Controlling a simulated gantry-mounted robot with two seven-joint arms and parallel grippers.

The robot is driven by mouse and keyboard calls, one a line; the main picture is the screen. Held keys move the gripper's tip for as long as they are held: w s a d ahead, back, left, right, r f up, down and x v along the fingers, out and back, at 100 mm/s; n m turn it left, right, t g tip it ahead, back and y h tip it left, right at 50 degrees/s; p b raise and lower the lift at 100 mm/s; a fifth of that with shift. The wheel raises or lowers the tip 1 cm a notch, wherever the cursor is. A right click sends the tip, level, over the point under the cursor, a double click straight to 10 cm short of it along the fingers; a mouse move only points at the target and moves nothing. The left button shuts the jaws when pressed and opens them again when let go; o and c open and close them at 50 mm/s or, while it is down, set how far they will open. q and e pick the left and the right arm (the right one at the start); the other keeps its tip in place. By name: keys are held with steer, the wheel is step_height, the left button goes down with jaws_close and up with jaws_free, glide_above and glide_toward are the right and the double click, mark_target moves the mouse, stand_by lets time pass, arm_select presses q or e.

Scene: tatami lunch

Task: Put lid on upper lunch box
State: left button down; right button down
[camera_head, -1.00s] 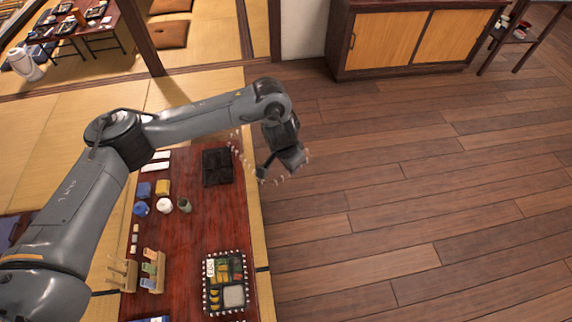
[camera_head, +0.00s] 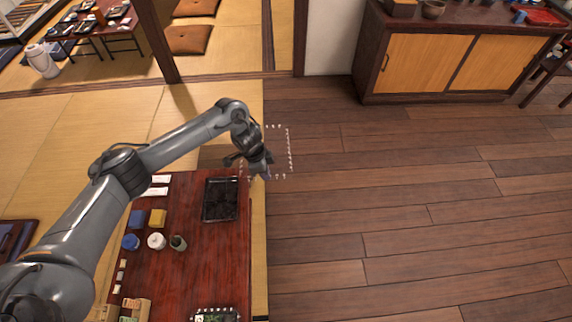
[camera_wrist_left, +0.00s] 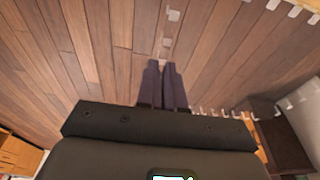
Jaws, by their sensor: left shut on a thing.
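The clear lid shows mainly as a dashed white outline (camera_head: 290,150) in the head view, over the wood floor past the table's right edge. My left gripper (camera_head: 264,170) is shut on it at its near side. In the left wrist view the closed fingers (camera_wrist_left: 163,82) point over the floor, with white marks of the lid (camera_wrist_left: 173,15) around them. The upper lunch box (camera_head: 221,200) is a black tray on the table, below and left of the lid. Its dark inside is hard to read. The lid is clear of the box. My right gripper is out of view.
The red-brown table (camera_head: 205,270) holds small jars (camera_head: 157,241), blue and yellow boxes (camera_head: 158,217) and white cloths on its left. A filled lunch box (camera_head: 215,316) with white edge marks is cut off at the bottom. A cabinet (camera_head: 430,62) stands far back.

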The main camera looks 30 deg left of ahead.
arm_select(q)
steer(key=shift+s+a+f+b, duration=2.6)
steer(key=shift+a+f, duration=0.45)
steer(key=shift+f, duration=1.8)
steer(key=shift+s+a+f+b, duration=2.3)
steer(key=shift+a+f+b, duration=0.65)
steer(key=shift+f, duration=1.9)
steer(key=shift+s+a+f+b, duration=2.55)
steer(key=shift+a+f, duration=0.55)
steer(key=shift+f, duration=1.75)
steer(key=shift+w, duration=0.1)
steer(key=shift+f, duration=0.1)
steer(key=shift+a+f, duration=0.1)
steer(key=shift+f, duration=0.05)
steer(key=shift+f, duration=0.4)
